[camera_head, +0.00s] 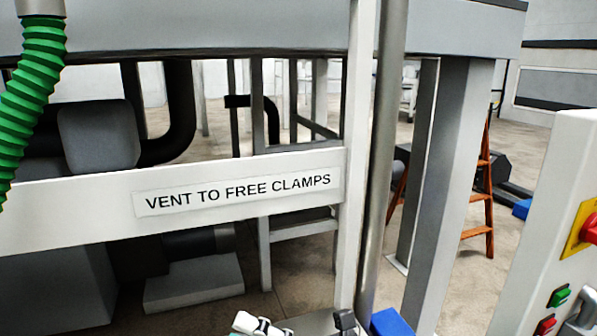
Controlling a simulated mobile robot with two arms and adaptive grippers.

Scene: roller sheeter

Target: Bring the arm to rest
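Neither of my grippers can be made out in the head view. A small white and black part (258,325) shows at the bottom edge, cut off by the frame; I cannot tell whether it belongs to one of my arms. No object held by a gripper is visible.
A white rail with a "VENT TO FREE CLAMPS" label (237,192) crosses in front, joined to a white post. A metal pole (384,150) stands beside it. A green ribbed hose (32,85) hangs at left. A control panel (560,220) stands at right, an orange ladder (484,190) behind.

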